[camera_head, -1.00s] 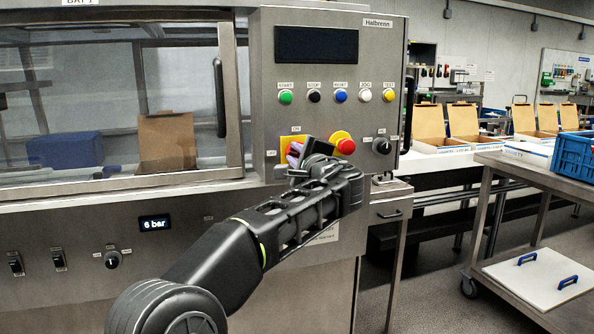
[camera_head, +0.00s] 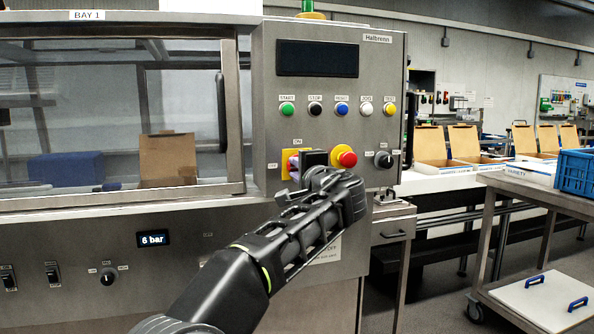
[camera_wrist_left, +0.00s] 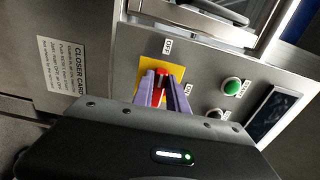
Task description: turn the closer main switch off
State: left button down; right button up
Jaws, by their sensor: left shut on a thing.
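The main switch is a red handle on a yellow plate (camera_head: 289,163) at the lower left of the steel control panel (camera_head: 265,120). In the head view my left gripper (camera_head: 296,163) is in front of it and hides most of it. In the left wrist view the red handle (camera_wrist_left: 161,80) sits between the two purple-grey fingers of my left gripper (camera_wrist_left: 162,92), which are shut on it. The yellow plate shows behind the fingertips. The handle's exact angle is hard to tell. My right gripper is in neither view.
A red stop button on a yellow collar (camera_head: 346,158) and a black selector knob (camera_head: 383,160) are just right of my gripper. A row of buttons with a green one (camera_head: 287,109) is above. A trolley (camera_head: 500,182) stands at the right.

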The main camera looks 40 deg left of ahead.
pick_arm(q)
jog(key=c, duration=1.3)
grip_release()
jog(key=v, duration=0.7)
jog(key=shift+s+d, duration=0.25)
jog(key=shift+d, duration=0.1)
